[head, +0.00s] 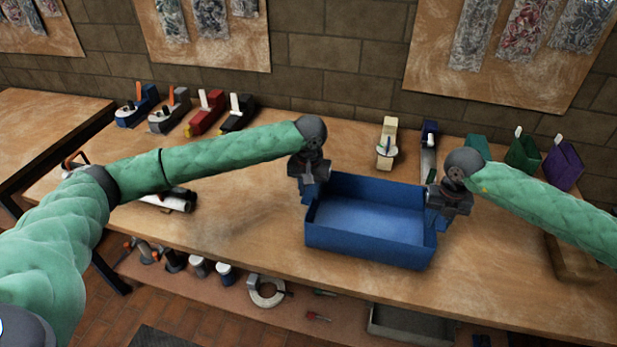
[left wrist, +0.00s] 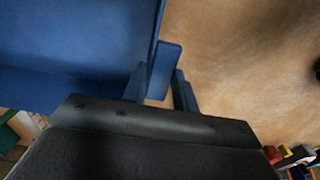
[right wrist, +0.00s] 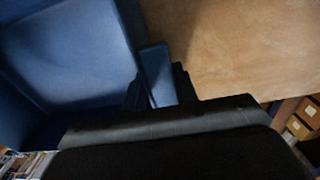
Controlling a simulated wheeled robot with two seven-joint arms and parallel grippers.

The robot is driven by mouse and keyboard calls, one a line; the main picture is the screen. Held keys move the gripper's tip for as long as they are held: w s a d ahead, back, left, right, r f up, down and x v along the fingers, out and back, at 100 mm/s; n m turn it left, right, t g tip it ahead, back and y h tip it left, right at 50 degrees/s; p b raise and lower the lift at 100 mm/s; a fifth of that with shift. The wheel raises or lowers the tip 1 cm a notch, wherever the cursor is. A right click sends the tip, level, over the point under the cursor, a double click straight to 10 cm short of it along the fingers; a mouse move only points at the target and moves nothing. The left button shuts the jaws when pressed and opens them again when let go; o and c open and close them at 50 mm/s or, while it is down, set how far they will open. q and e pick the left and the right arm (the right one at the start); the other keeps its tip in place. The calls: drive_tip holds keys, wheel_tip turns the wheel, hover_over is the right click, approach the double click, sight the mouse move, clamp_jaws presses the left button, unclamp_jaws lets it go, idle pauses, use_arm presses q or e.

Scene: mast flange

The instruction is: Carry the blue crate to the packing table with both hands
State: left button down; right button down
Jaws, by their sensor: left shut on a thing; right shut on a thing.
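The blue crate (head: 368,244) is open-topped and looks empty. It is at the wooden table (head: 250,213), near the front edge; I cannot tell whether it rests on the top or hangs just above it. My left gripper (head: 309,190) is shut on the crate's left end, and the crate wall shows in the left wrist view (left wrist: 75,45). My right gripper (head: 437,212) is shut on the crate's right end, and that side shows in the right wrist view (right wrist: 65,50). The fingertips are partly hidden by the gripper bodies.
Several hand planes, including a red one (head: 206,113), stand at the back left. A cream-coloured tool (head: 386,145) stands behind the crate. Green and purple holders (head: 563,165) are at the back right. A brown block (head: 570,262) lies right. A lower shelf holds a ring clamp (head: 266,291).

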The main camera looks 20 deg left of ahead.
use_arm(q)
drive_tip(key=shift+a+f+b, duration=0.15)
drive_tip(key=shift+f+b, duration=0.2)
drive_tip(key=shift+f, duration=0.15)
use_arm(e)
drive_tip(key=shift+d+f, duration=0.15)
drive_tip(key=shift+f, duration=0.35)
use_arm(q)
drive_tip(key=c, duration=1.3)
unclamp_jaws()
drive_tip(key=shift+r, duration=0.1)
drive_tip(key=shift+c, duration=0.2)
use_arm(e)
drive_tip(key=c, duration=1.3)
unclamp_jaws()
drive_tip(key=shift+r, duration=0.1)
drive_tip(key=shift+c, duration=0.2)
use_arm(q)
drive_tip(key=shift+o, duration=1.3)
use_arm(e)
drive_tip(key=shift+o, duration=1.3)
use_arm(q)
drive_tip(key=shift+r, duration=0.1)
use_arm(e)
drive_tip(key=shift+r, duration=0.5)
use_arm(q)
wheel_tip(320, 180, up, 12)
use_arm(e)
wheel_tip(320, 180, up, 11)
